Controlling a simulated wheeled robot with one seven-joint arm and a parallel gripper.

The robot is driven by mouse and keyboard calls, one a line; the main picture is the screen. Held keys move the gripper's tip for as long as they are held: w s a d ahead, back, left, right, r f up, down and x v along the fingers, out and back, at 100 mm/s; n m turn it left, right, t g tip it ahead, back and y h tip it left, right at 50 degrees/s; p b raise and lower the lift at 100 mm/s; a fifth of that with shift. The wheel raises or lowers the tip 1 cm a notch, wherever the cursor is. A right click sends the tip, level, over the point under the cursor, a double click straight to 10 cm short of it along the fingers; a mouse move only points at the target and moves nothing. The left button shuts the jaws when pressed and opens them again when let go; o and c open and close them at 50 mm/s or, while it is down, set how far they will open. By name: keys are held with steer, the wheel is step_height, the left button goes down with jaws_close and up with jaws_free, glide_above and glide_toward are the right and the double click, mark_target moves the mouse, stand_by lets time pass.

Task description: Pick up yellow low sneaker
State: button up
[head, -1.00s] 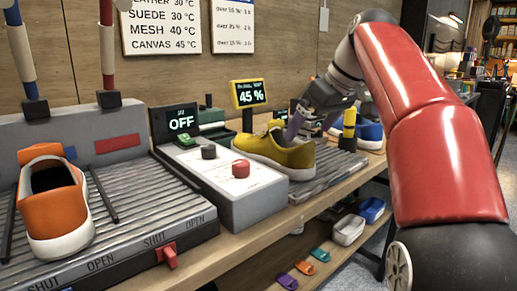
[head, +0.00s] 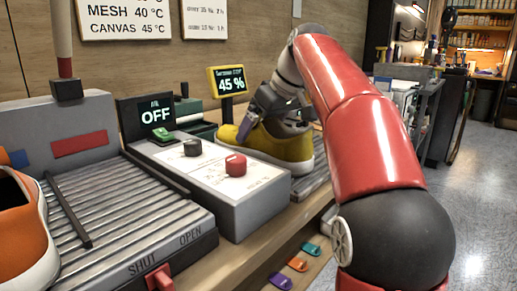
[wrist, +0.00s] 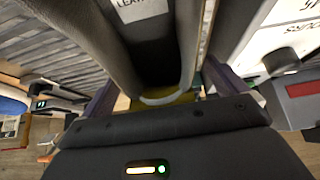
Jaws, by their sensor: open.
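The yellow low sneaker (head: 297,148) has a white sole and sits on the ribbed rack beyond the white control box. My gripper (head: 266,124) is at the sneaker's opening, and its purple finger shows against the yellow upper in the head view. In the wrist view, the open purple fingers of my gripper (wrist: 163,92) stand on either side of the shoe, with its grey lining and a strip of yellow (wrist: 178,98) between them. Whether the fingers touch the shoe cannot be told. My arm hides part of the far side.
A control box (head: 222,178) with a red knob stands close in front of the sneaker. An "OFF" display (head: 152,115) and a yellow "45 %" display (head: 227,82) stand behind. An orange sneaker (head: 22,235) sits at left. Colored slides lie on a lower shelf.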

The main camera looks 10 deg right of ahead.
steer(key=shift+w+a+f, duration=0.15)
steer(key=shift+w+f, duration=0.05)
steer(key=shift+f, duration=0.25)
steer(key=shift+r, duration=0.1)
steer(key=c, duration=1.3)
step_height(320, 180, up, 8)
steer(key=p, duration=0.4)
steer(key=shift+r, duration=1)
